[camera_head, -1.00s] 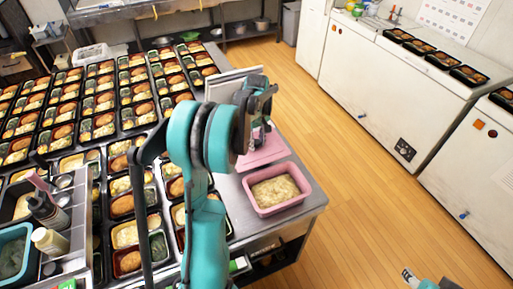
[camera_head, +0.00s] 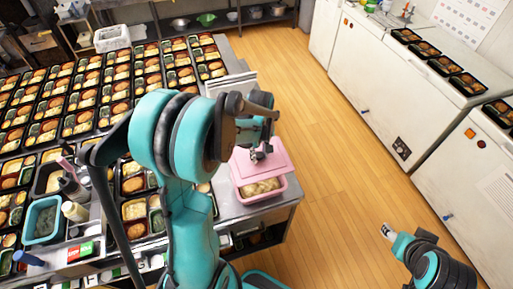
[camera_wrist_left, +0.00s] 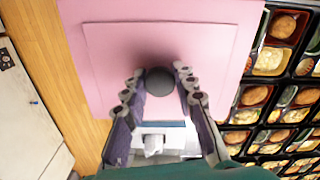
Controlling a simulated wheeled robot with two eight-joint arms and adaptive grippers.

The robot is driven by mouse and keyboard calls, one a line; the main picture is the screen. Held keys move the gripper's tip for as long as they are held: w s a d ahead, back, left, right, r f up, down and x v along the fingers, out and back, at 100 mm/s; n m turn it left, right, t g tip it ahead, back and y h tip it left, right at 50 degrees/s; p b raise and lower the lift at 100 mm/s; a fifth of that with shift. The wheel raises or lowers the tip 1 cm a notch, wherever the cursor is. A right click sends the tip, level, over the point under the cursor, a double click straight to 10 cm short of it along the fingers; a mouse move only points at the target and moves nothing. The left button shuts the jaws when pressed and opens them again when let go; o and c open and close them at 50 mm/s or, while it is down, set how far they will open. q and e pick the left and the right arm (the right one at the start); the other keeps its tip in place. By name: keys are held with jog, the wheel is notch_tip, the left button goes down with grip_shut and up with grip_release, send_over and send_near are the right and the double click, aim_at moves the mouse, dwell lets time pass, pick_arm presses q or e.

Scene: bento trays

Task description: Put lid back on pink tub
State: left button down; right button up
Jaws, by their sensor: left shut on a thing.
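The pink lid (camera_head: 272,161) is a flat square with a raised centre and a dark round knob (camera_wrist_left: 159,80). My left gripper (camera_head: 262,154) is shut on the knob; in the left wrist view its fingertips (camera_wrist_left: 160,85) are on both sides of it. The pink tub (camera_head: 262,199) sits near the table's corner with pale food in it. The lid covers the tub's back part in the head view; food shows along the front. I cannot tell whether the lid touches the rim. My right gripper (camera_head: 387,231) is over the floor, too small to read.
Many filled bento trays (camera_head: 85,95) cover the table to the left. Sauce bottles (camera_head: 75,211) and a teal container (camera_head: 42,222) stand at the front left. The wooden floor (camera_head: 330,150) right of the table is clear. White freezers line the right side.

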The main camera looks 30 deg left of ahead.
pick_arm(q)
notch_tip(320, 180, down, 13)
jog(key=b, duration=0.9)
jog(key=shift+b, duration=0.4)
jog(key=shift+f+b, duration=0.2)
jog(key=shift+b, duration=0.15)
dwell(0.6)
jog(key=c, duration=0.6)
grip_release()
jog(key=shift+c, duration=0.2)
jog(key=shift+r, duration=0.15)
notch_tip(320, 180, up, 7)
jog(key=p, duration=0.5)
